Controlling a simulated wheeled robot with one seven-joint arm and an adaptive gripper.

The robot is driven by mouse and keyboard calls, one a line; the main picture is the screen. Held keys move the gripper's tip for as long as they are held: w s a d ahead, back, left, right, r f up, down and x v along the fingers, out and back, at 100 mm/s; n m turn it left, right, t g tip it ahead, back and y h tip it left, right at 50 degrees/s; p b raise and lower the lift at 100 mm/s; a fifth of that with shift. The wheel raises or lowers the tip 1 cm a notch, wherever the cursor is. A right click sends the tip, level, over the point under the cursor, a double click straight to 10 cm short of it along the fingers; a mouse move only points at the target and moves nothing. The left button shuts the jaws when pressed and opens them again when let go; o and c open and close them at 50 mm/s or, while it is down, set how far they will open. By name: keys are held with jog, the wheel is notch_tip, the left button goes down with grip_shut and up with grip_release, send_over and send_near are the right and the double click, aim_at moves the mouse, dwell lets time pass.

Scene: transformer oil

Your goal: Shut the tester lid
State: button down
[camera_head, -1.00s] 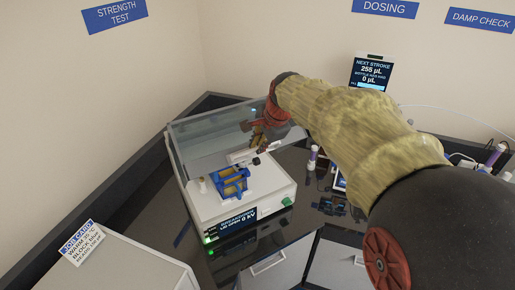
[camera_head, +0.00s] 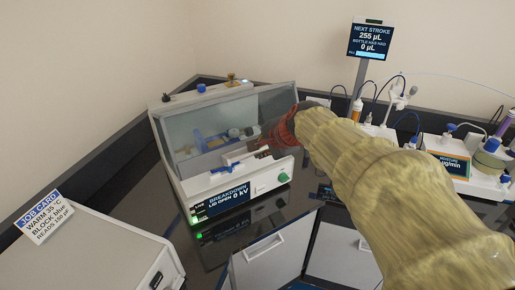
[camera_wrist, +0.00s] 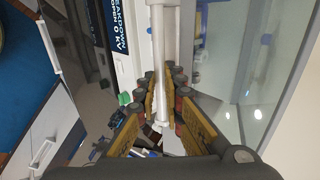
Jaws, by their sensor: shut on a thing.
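The tester (camera_head: 235,198) is a white box whose front display reads "BREAKDOWN", "LID OPEN" and "0 kV". My gripper (camera_head: 266,150) is at the lid's front right. In the wrist view my gripper (camera_wrist: 163,85) has its yellow-padded fingers shut on the lid's pale handle bar (camera_wrist: 164,40). The clear panel (camera_wrist: 215,75) lies right of the bar.
A white box with a job card (camera_head: 45,218) stands at the front left. A display on a post (camera_head: 370,40) and dosing equipment (camera_head: 465,155) stand at the right. Dark bench top (camera_head: 290,205) shows before the tester. Drawers (camera_head: 270,255) are below.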

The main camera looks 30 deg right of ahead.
notch_tip(320, 180, down, 4)
jog(key=shift+s+f+b, duration=0.15)
jog(key=shift+f+b, duration=0.1)
jog(key=shift+b, duration=0.85)
jog(key=c, duration=2.6)
grip_release()
jog(key=shift+s+r+p, duration=0.1)
jog(key=shift+r+p, duration=0.25)
jog(key=shift+r, duration=0.15)
jog(key=o, duration=0.7)
jog(key=shift+r, duration=0.1)
jog(key=v, duration=1.2)
